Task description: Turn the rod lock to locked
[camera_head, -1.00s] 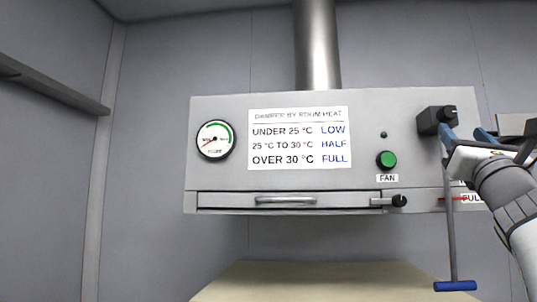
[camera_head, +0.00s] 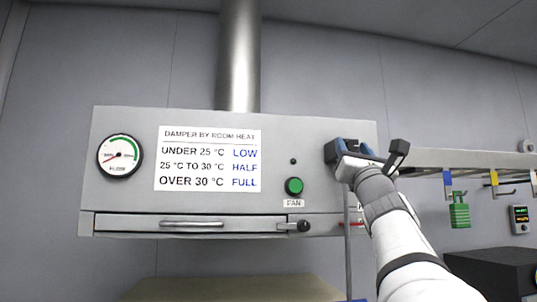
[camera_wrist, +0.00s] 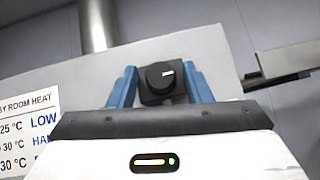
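The rod lock is a black block (camera_head: 330,153) at the upper right of the grey hood's front. In the wrist view its round black knob (camera_wrist: 160,76) faces me, with a white mark pointing right. A thin grey rod (camera_head: 348,245) hangs below the block; its lower end is mostly cut off. My gripper (camera_head: 353,146) is at the block. In the wrist view my gripper (camera_wrist: 160,72) is open, with one blue finger on each side of the block and knob. I cannot tell whether the fingers touch it.
The grey hood (camera_head: 110,205) carries a gauge (camera_head: 120,157), a damper sign (camera_head: 207,158), a green fan button (camera_head: 294,186) and a drawer with a handle (camera_head: 193,223). A rack (camera_head: 440,158) with a green padlock (camera_head: 459,214) is at right. A tabletop (camera_head: 235,290) lies below.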

